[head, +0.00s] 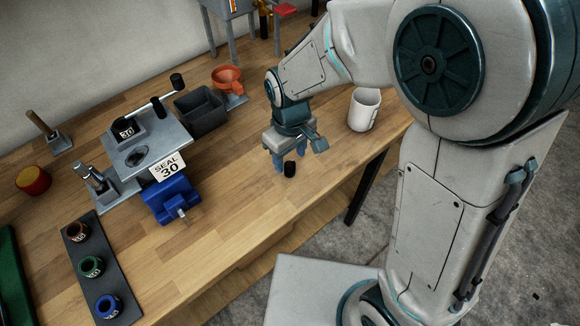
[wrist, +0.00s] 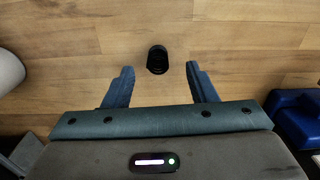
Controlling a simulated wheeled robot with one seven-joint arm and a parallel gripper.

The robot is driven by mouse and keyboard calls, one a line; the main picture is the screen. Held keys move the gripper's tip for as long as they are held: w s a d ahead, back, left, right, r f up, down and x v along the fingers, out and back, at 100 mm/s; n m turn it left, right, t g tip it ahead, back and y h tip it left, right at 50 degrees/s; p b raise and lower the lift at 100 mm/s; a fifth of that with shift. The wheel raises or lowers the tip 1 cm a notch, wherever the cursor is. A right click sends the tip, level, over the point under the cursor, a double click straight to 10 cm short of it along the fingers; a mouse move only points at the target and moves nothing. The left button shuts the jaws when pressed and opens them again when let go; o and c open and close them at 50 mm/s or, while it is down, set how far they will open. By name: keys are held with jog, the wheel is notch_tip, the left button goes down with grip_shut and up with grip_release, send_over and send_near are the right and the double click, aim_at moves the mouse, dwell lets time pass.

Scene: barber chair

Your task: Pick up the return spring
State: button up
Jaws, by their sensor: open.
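A small black upright cylinder, which looks like the return spring (head: 289,169), stands on the wooden bench near its front edge. In the wrist view the spring (wrist: 157,60) shows ringed dark coils and sits centred between the fingertips, slightly beyond them. My gripper (head: 288,160) points down just above and behind it. I cannot tell exactly how high the fingertips are above the bench.
A white mug (head: 364,112) stands to the right of my gripper. A blue vise (head: 171,201) and the SEAL 30 press stand to the left. A dark bin (head: 201,112) and an orange funnel (head: 227,78) are behind. The bench around the spring is clear.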

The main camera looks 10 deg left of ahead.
aim_at(290, 166)
jog(key=shift+w+a+f+p, duration=0.15)
jog(key=shift+f+p, duration=0.1)
jog(key=shift+f, duration=1.1)
jog(key=shift+w+d+f+p, duration=0.15)
jog(key=shift+f+p, duration=0.1)
jog(key=shift+f, duration=1.1)
jog(key=shift+a, duration=0.1)
jog(key=c, duration=1.1)
